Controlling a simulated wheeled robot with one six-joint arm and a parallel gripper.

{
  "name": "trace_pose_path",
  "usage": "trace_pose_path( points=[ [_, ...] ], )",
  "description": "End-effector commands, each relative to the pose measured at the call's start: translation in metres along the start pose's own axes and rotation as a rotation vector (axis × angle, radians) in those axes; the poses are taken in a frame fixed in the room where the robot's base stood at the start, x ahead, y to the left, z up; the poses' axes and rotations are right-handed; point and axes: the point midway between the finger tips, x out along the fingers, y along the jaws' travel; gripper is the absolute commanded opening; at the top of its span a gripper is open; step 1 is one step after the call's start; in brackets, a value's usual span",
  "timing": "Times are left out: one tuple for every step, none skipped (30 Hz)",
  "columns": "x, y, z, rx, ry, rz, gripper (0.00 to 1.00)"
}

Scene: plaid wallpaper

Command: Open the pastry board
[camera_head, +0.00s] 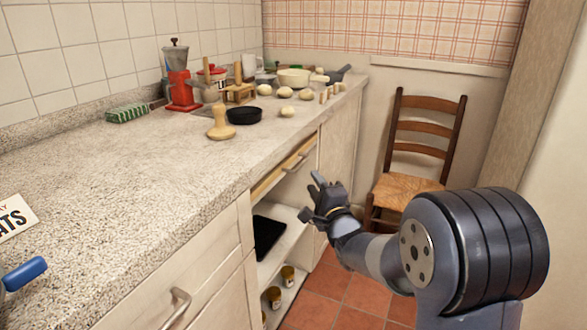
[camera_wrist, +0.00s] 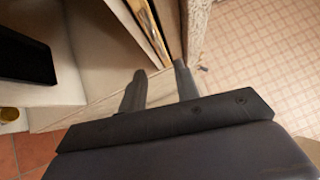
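The pastry board (camera_head: 272,179) shows as a narrow light-wood edge under the counter, above an open shelf space, with a pale bar handle (camera_head: 298,161) on its front. It looks pushed in. In the wrist view the wooden board edge (camera_wrist: 148,32) is at the top centre, beyond my fingertips. My gripper (camera_head: 314,196) is in front of the cabinet, to the right of and lower than the handle. In the wrist view my gripper (camera_wrist: 160,82) has its two fingers apart with nothing held between them. The fingers appear apart from the handle.
Below the board are open shelves with a black tray (camera_head: 268,236) and small jars (camera_head: 288,275). A closed drawer (camera_head: 180,300) is at the left. A wooden chair (camera_head: 415,150) stands behind my arm. The counter holds dough balls, a black pan (camera_head: 244,115) and a red grinder (camera_head: 181,90).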

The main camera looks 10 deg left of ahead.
Motion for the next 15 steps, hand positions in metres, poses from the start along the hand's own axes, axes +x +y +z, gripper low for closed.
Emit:
trace_pose_path(
  points=[
    [0.006,0.0,0.0,0.0,0.0,0.0,0.3],
    [0.009,0.0,0.0,-0.001,0.0,0.0,0.3],
    [0.015,0.001,0.0,-0.001,0.0,0.0,0.3],
    [0.02,0.001,0.0,-0.001,0.0,0.0,0.3],
    [0.025,0.001,0.0,-0.001,0.001,0.001,0.3],
    [0.031,0.001,0.0,-0.001,0.001,0.0,0.3],
    [0.036,0.001,0.0,-0.001,0.001,0.0,0.3],
    [0.041,0.002,0.0,-0.001,0.001,0.001,0.3],
    [0.048,0.002,0.0,-0.001,0.001,0.001,0.3],
    [0.053,0.001,0.0,-0.001,0.001,0.001,0.3],
    [0.057,0.001,0.0,-0.001,0.0,0.001,0.3],
    [0.063,0.002,0.0,-0.001,0.001,0.002,0.3],
    [0.068,0.001,0.0,-0.002,0.001,0.001,0.3],
    [0.071,0.001,0.0,-0.002,0.001,0.001,0.3],
    [0.076,0.001,0.0,-0.002,0.001,0.002,0.3]
  ],
)
